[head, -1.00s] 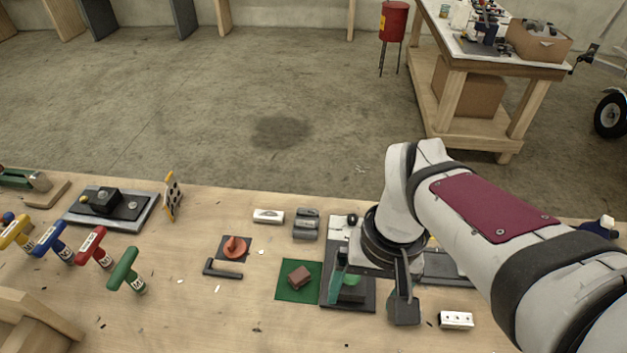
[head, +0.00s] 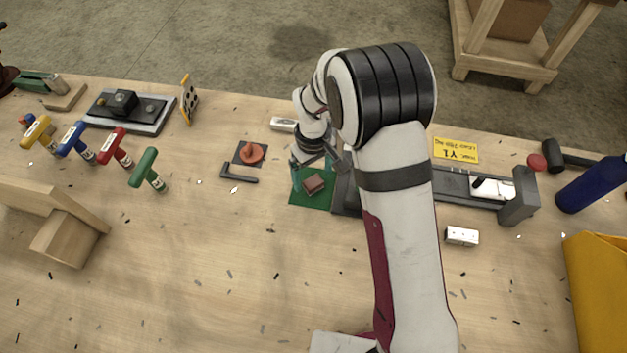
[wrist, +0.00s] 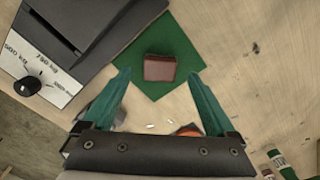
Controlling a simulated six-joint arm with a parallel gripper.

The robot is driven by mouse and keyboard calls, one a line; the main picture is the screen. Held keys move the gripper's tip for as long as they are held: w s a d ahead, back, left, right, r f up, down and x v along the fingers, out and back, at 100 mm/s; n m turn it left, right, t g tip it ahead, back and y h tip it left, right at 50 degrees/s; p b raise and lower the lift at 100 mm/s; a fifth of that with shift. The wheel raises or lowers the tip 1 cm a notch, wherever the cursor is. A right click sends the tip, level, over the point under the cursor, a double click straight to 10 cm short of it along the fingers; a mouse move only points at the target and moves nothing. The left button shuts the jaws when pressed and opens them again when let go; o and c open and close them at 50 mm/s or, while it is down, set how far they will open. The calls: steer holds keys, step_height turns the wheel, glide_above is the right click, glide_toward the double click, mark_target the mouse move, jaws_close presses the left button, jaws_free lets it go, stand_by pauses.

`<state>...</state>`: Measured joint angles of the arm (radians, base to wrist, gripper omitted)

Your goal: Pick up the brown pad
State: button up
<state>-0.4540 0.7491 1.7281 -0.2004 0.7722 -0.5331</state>
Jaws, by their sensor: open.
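The brown pad (head: 314,184) is a small reddish-brown block lying on a green square mat (head: 299,199) on the wooden bench. In the wrist view the brown pad (wrist: 160,68) sits on the green mat (wrist: 185,47), ahead of the fingertips and roughly midway between them. My gripper (wrist: 160,78) has two teal fingers spread wide, with nothing between them. In the head view my gripper (head: 313,167) is just above the mat, close to the pad; the arm hides part of this area.
A dark machine with a dial (wrist: 28,86) stands left of the mat in the wrist view. Coloured T-handles (head: 148,170) stand farther left.

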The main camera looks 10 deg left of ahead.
step_height(320, 180, down, 2)
steer(key=shift+f, duration=0.1)
jaws_close()
stand_by(0.4)
steer(key=r, duration=0.4)
steer(key=shift+d+r, duration=0.3)
steer(key=shift+r, duration=0.05)
steer(key=d+r, duration=0.2)
steer(key=d, duration=0.1)
steer(key=d+r, duration=0.2)
steer(key=d, duration=0.2)
steer(key=s+d+r, duration=0.1)
steer(key=d+r, duration=0.1)
steer(key=d, duration=0.2)
steer(key=shift+r, duration=0.2)
